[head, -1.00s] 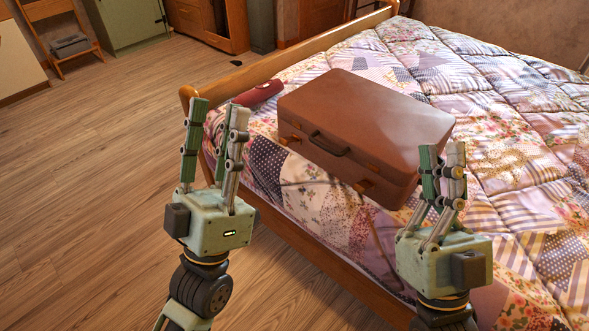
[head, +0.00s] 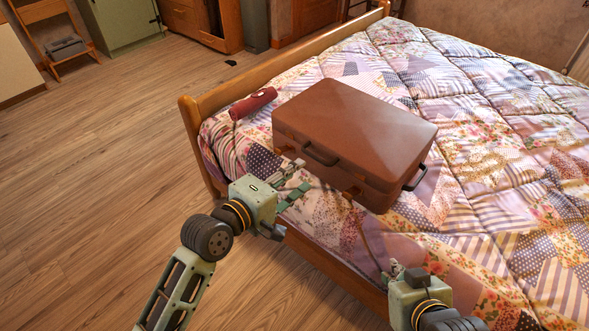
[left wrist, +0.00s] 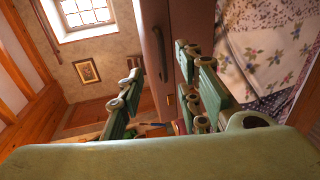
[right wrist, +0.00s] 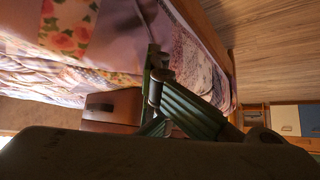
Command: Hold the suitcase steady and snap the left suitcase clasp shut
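The brown suitcase (head: 350,130) lies flat on the bed with its lid down; its side also shows in the left wrist view (left wrist: 158,20) and right wrist view (right wrist: 122,104). The dark carry handle (head: 320,155) is on its front. The left clasp (head: 284,149) is partly masked by my left gripper, and I cannot tell its state. The right clasp (head: 352,192) is visible. My left gripper (head: 300,180) is open and empty, its fingers apart just in front of the left clasp. My right gripper (head: 393,268) is low, apart from the suitcase, its fingers together and empty.
A dark red rolled item (head: 253,103) lies left of the suitcase. A wooden bed frame (head: 300,252) edges the patchwork quilt (head: 490,150). Another dark handle (head: 415,178) sticks out on the suitcase's right side.

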